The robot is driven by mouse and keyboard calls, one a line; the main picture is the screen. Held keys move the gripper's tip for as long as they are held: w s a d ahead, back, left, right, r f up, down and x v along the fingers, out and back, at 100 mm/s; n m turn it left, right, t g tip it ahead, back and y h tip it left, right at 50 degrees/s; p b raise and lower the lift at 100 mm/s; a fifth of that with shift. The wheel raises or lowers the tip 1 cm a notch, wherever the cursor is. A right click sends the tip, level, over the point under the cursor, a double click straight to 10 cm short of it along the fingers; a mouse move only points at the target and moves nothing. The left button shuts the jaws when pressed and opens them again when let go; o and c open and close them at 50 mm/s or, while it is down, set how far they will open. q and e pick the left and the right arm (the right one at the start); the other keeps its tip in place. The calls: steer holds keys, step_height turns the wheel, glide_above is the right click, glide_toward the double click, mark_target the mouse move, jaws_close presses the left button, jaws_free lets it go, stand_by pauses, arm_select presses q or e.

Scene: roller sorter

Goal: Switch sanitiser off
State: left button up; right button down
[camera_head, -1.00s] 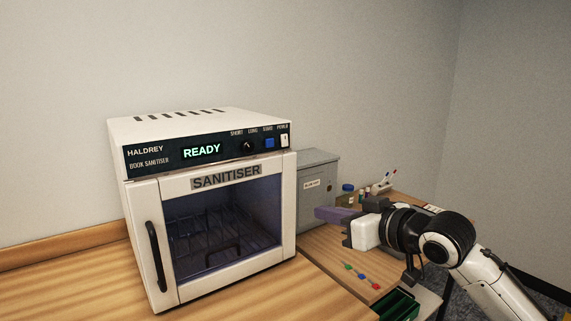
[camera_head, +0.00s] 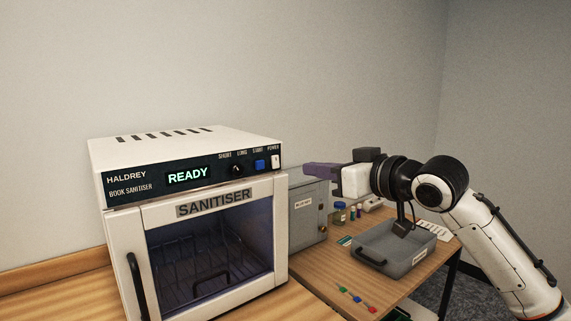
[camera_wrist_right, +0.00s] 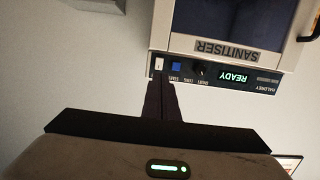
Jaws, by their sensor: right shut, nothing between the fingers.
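The white book sanitiser (camera_head: 180,215) stands on the wooden counter with its glass door shut. Its display (camera_head: 188,176) reads READY in green. The white power switch (camera_head: 276,162) is at the right end of the dark control panel, beside the blue start button (camera_head: 260,164). My right gripper (camera_head: 308,171) is shut and empty, a little right of the power switch and apart from it in the head view. In the right wrist view, upside down, the shut fingertips (camera_wrist_right: 160,84) point at the panel just below the power switch (camera_wrist_right: 158,64) in the picture. My left gripper is not in view.
A grey metal box (camera_head: 308,212) stands right of the sanitiser.

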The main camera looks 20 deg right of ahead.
mark_target(276, 165)
steer(key=p+x, duration=0.2)
steer(key=x, duration=0.7)
steer(key=shift+w, duration=0.35)
steer(key=shift+w+a+f, duration=0.15)
steer(key=shift+w+a, duration=0.05)
steer(key=shift+w, duration=0.25)
